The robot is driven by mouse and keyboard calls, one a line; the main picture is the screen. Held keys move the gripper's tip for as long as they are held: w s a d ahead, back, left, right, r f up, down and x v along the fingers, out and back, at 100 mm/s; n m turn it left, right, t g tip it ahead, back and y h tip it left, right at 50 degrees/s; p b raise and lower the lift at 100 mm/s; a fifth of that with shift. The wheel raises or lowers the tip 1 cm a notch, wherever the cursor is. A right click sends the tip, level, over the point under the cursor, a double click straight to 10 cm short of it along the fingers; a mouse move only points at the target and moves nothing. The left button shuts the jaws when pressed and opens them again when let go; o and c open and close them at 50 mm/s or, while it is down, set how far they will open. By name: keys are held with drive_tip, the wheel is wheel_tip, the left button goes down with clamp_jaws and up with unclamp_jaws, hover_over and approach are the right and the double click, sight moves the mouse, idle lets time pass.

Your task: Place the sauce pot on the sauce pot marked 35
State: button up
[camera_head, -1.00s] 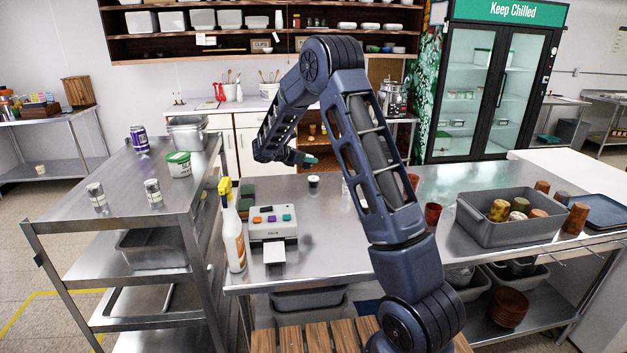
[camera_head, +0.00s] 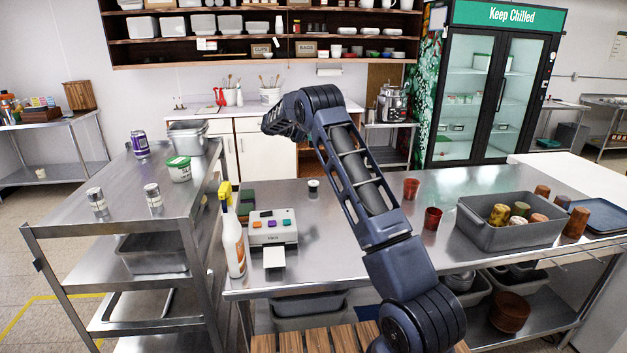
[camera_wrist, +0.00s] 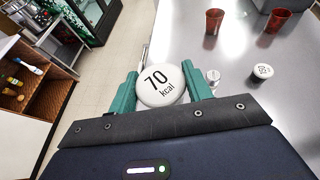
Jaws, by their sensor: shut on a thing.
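My gripper (camera_wrist: 158,82) has teal fingers and is shut on a round sauce pot (camera_wrist: 159,90) with a white lid printed "70 kcal". The lid faces the wrist camera, and the pot's sides are mostly hidden. Beyond it on the steel counter stands a small pot (camera_wrist: 262,71) with dark print on its white lid; the print looks like 35 but is small. It is apart from the held pot, to its right in the wrist view. In the head view my gripper is hidden behind my arm. A small white-topped pot (camera_head: 313,184) shows on the counter there; I cannot tell which one.
Another small pale container (camera_wrist: 213,76) stands close to the held pot in the wrist view. Two red cups (camera_head: 411,188) (camera_head: 433,217) stand right of my arm. A grey bin (camera_head: 510,225) holds several cups. A spray bottle (camera_head: 232,235) and a label printer (camera_head: 272,228) stand left.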

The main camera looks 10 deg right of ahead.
wheel_tip(320, 180, down, 18)
drive_tip(key=shift+f, duration=0.1)
idle(0.5)
drive_tip(key=shift+f, duration=0.15)
drive_tip(key=o, duration=1)
